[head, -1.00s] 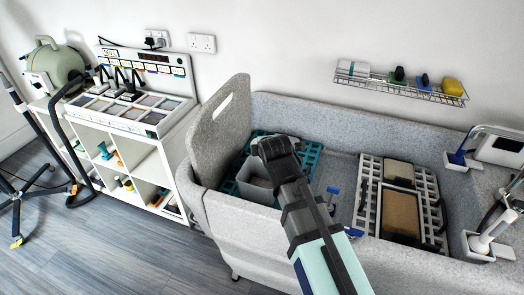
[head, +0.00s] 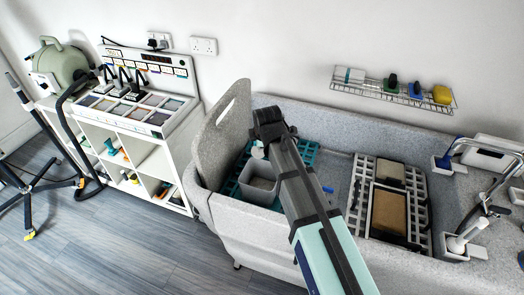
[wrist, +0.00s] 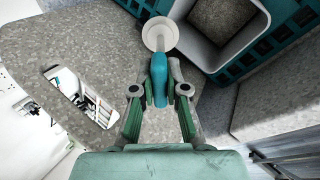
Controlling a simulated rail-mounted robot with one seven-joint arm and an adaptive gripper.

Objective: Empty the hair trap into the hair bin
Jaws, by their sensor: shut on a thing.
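My gripper (wrist: 160,72) is shut on the teal handle of a small tool with a round, shallow white head, which I take to be the hair trap (wrist: 160,34). In the head view a bit of white (head: 257,149) shows below my gripper (head: 268,125). The open grey square container, seemingly the hair bin (head: 258,190), stands on a teal grate in the tub. In the wrist view the bin (wrist: 212,62) is at the upper right, with the white head just left of its rim.
The tub's raised grey side panel (head: 222,130) with a slot stands close left of my gripper. A white rack (head: 420,200) with brown pads lies in the tub at right. A wire shelf (head: 385,93) hangs on the wall behind.

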